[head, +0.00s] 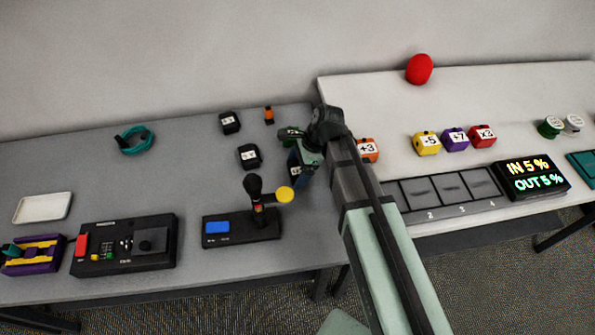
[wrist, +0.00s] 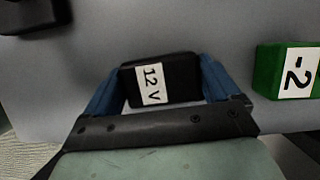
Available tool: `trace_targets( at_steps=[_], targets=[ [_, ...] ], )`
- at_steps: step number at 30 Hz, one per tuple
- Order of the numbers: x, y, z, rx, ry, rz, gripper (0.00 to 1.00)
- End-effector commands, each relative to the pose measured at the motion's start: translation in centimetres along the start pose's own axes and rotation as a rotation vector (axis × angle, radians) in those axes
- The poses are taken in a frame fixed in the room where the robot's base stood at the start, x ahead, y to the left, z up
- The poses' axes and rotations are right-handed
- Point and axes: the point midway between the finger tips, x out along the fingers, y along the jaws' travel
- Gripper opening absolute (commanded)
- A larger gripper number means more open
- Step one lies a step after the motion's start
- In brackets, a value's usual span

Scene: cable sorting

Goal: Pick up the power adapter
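A black power adapter with a white "12 V" label (wrist: 182,82) lies between the blue fingers of my gripper (wrist: 161,76) in the wrist view. My gripper is open, with one finger close along each side of the adapter. Whether either finger touches it is hard to tell. In the head view, my gripper (head: 299,158) is low over the right part of the grey table, and the arm partly hides this adapter (head: 295,170). Two other black labelled blocks, one at the back (head: 230,122) and one nearer (head: 249,156), stand to the left.
A green "-2" block (wrist: 270,70) is close right of my gripper. The raised white table (head: 400,100) with an orange "+3" block (head: 369,150) lies to the right.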

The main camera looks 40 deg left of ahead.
Motion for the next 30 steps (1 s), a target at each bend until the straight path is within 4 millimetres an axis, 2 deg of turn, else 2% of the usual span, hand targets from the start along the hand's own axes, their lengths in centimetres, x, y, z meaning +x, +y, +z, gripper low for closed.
trace_targets(
  at_steps=[1, 6, 17, 20, 30],
  targets=[
    [0.0, 0.0, 0.0, 0.0, 0.0, 0.0, 0.7],
    [0.0, 0.0, 0.0, 0.0, 0.0, 0.0, 0.54],
    [-0.5, 0.0, 0.2, 0.0, 0.0, 0.0, 0.54],
    [-1.4, 0.0, 0.6, -0.001, 0.0, 0.0, 0.54],
    [-6.1, -0.1, 2.5, -0.001, 0.0, -0.002, 0.54]
  ],
)
